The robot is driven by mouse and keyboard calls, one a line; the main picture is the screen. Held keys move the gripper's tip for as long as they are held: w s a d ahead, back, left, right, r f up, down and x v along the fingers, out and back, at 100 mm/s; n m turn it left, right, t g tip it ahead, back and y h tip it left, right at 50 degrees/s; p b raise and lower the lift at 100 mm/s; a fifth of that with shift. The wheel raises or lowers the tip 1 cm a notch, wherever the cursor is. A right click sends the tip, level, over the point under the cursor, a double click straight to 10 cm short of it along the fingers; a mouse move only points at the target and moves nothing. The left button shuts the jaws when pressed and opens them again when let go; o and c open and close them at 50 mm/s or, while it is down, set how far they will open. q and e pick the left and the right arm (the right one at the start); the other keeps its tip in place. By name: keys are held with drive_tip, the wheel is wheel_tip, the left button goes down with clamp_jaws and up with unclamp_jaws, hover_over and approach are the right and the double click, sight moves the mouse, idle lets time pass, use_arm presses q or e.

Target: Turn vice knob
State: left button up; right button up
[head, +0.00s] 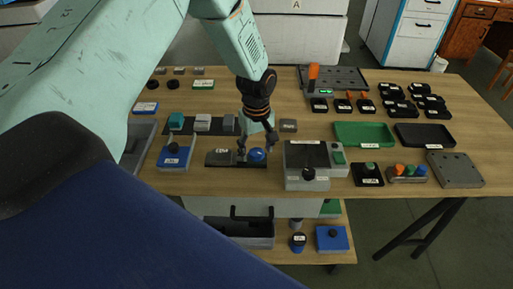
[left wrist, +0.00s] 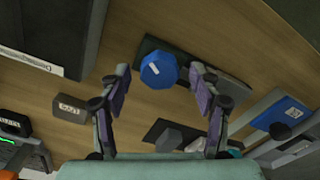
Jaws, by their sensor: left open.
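A blue faceted knob (head: 257,155) with a pale mark sits on a dark plate beside a grey labelled block (head: 220,157). I take it for the vice knob, but its label is too small to read. My left gripper (head: 256,147) reaches down from above at the knob, open. In the left wrist view the blue knob (left wrist: 157,70) shows between the two spread fingertips of my left gripper (left wrist: 159,73), with a gap on each side. I see no contact. My right gripper is not in view.
A grey machine with a black knob (head: 308,175) stands close on the right. A blue box with a dark knob (head: 174,155) stands left. Behind are small blocks (head: 203,123). Green (head: 364,134) and black trays lie right. A lower shelf (head: 300,255) holds more parts.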

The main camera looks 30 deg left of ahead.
sight(256, 152)
use_arm(q)
drive_tip(key=shift+c, duration=0.5)
drive_tip(key=c, duration=1)
drive_tip(key=shift+c, duration=0.2)
drive_tip(key=o, duration=1.1)
drive_tip(key=shift+o, duration=0.2)
wheel_tip(256, 152, up, 12)
